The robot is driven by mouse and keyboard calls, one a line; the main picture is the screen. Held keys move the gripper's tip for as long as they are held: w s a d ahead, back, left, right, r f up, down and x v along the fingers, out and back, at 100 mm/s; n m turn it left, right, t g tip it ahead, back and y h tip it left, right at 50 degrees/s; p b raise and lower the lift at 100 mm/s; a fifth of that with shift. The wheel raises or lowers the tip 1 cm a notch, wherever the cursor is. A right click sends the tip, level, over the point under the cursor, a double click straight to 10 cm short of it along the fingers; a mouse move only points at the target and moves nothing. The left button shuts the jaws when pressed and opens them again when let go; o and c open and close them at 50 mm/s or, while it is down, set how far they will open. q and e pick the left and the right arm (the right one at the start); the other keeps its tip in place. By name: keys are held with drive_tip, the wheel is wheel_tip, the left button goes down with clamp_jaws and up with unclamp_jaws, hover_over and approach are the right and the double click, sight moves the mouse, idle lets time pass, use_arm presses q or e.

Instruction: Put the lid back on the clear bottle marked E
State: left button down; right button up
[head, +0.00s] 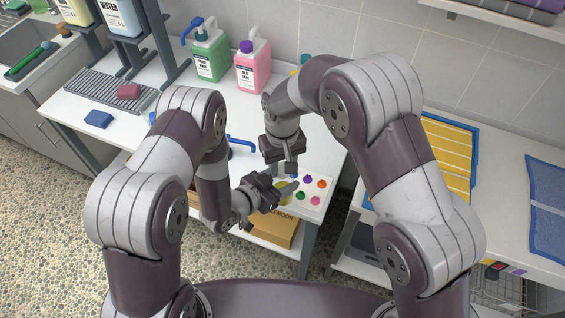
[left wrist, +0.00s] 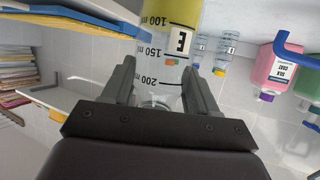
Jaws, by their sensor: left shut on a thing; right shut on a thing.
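The clear bottle marked E (left wrist: 178,45) stands out in the left wrist view, with yellow liquid, a black scale and a white E label. My left gripper (left wrist: 160,95) is shut around it; the bottle spans the gap between the fingers. In the head view my left gripper (head: 274,190) is low over the white worktop, and the bottle is mostly hidden there. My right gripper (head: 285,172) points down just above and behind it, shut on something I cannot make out. Several coloured lids, among them a purple one (head: 308,180) and an orange one (head: 322,184), lie to the right.
A green jug (head: 211,52) and a pink jug (head: 252,68) stand at the back wall. Two small bottles (left wrist: 222,58) show in the left wrist view. A blue sponge (head: 98,119) lies at the left. A cardboard box (head: 275,233) sits below the worktop.

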drive_tip(key=o, duration=1.2)
drive_tip(key=shift+o, duration=0.2)
drive_tip(key=shift+r, duration=0.1)
wheel_tip(320, 180, up, 7)
drive_tip(key=shift+r, duration=0.15)
drive_tip(key=shift+w+d, duration=0.1)
